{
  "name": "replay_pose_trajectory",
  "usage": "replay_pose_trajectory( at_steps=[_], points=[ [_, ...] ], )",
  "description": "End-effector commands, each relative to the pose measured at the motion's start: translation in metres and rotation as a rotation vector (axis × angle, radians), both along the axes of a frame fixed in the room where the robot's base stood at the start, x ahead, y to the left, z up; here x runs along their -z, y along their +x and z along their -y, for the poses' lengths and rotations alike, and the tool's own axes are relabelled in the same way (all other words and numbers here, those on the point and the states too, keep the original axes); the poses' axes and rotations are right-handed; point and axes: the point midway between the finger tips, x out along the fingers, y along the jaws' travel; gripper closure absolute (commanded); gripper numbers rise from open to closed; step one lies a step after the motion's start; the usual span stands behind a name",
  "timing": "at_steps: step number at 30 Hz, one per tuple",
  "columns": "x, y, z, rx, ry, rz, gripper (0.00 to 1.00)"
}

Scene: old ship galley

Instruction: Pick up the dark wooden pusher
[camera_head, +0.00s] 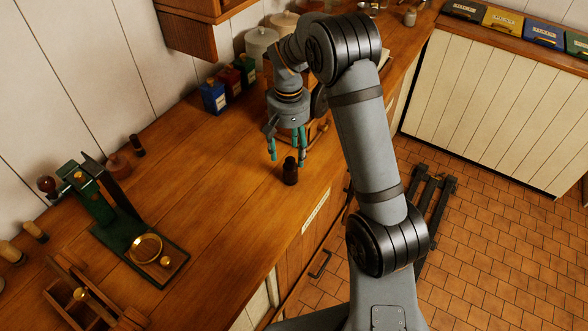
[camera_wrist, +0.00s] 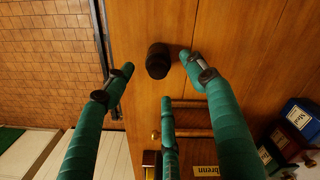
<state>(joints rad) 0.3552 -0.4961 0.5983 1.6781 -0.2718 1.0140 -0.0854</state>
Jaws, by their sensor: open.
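The dark wooden pusher (camera_head: 290,174) stands upright on the wooden counter, near its front edge. It is a short, nearly black cylinder with a narrower knob on top. In the wrist view the pusher (camera_wrist: 158,61) lies just ahead of the fingertips, between the left and right ones. My gripper (camera_head: 287,157) points down above the counter at the pusher, its green-wrapped fingers spread and empty. In the wrist view my gripper (camera_wrist: 156,63) shows three fingers, and I see none closed on the pusher. The exact gap to the pusher is hard to tell.
Blue, red and green tins (camera_head: 213,96) stand by the wall behind my gripper. A green scale with a brass pan (camera_head: 146,248) stands at left. A small dark cylinder (camera_head: 137,146) is near the wall. Bare counter (camera_head: 215,165) lies left of the pusher.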

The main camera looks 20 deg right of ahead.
Motion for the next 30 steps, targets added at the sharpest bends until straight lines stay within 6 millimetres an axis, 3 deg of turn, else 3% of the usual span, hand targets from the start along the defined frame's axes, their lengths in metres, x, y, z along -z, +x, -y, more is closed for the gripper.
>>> replay_pose_trajectory(
  at_steps=[13, 21, 30],
  points=[
    [0.051, -0.003, 0.0, 0.002, 0.001, -0.001, 0.44],
    [0.054, -0.002, 0.0, 0.001, 0.001, 0.003, 0.44],
    [0.054, -0.003, 0.0, 0.001, 0.001, 0.003, 0.62]
  ],
)
